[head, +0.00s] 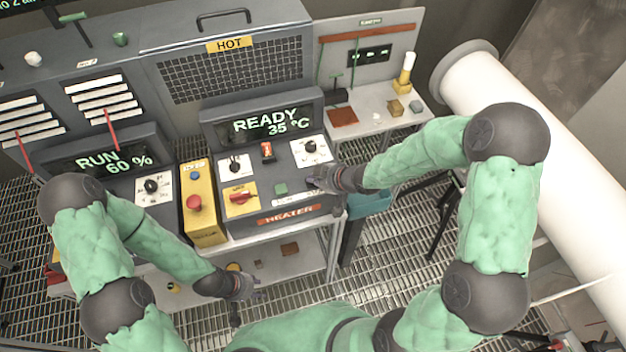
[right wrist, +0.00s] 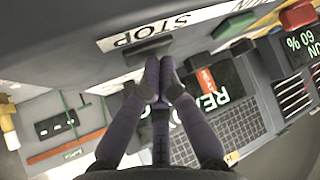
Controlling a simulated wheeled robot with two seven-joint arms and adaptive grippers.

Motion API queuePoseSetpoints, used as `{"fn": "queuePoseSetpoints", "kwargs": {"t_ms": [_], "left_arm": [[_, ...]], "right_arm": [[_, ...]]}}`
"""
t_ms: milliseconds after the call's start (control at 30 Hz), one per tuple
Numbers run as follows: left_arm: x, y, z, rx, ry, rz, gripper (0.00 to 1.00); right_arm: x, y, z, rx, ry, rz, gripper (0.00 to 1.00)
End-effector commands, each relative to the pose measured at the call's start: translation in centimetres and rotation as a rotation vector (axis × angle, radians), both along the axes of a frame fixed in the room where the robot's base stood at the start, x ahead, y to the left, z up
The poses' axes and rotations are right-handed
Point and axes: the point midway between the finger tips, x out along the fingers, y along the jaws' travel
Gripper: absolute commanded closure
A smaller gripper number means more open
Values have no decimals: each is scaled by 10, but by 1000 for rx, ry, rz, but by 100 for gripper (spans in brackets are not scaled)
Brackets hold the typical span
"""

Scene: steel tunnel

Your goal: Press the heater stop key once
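The heater panel (head: 262,160) stands at the centre of the head view, with a display (head: 267,125) reading READY 35 °C. In the right wrist view, the dark stop key (right wrist: 149,47) sits beside a white label (right wrist: 150,32) reading STOP. My right gripper (head: 318,182) is at the panel's right edge and hides the stop key in the head view. Its fingertips (right wrist: 159,68) are together, empty and very close to the key; contact cannot be told. A green key (head: 281,189) is left of it. My left gripper (head: 245,304) is low, open and empty, away from the panel.
A yellow box (head: 202,205) with a red button (head: 194,202) stands left of the heater panel. A small side table (head: 380,125) is right, beside a large white pipe (head: 540,150).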

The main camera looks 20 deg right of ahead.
Motion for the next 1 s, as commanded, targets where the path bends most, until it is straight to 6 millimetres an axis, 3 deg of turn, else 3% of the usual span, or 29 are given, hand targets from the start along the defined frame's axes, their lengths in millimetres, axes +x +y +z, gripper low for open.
{"fn": "queuePoseSetpoints", "kwargs": {"t_ms": [533, 1000], "left_arm": [[0, 0, 18, 0, 0, 0, 60], [0, 0, 22, 0, 0, 0, 60]], "right_arm": [[0, 0, 17, 1, 2, 0, 100], [0, 0, 21, -1, 1, 0, 100]]}}
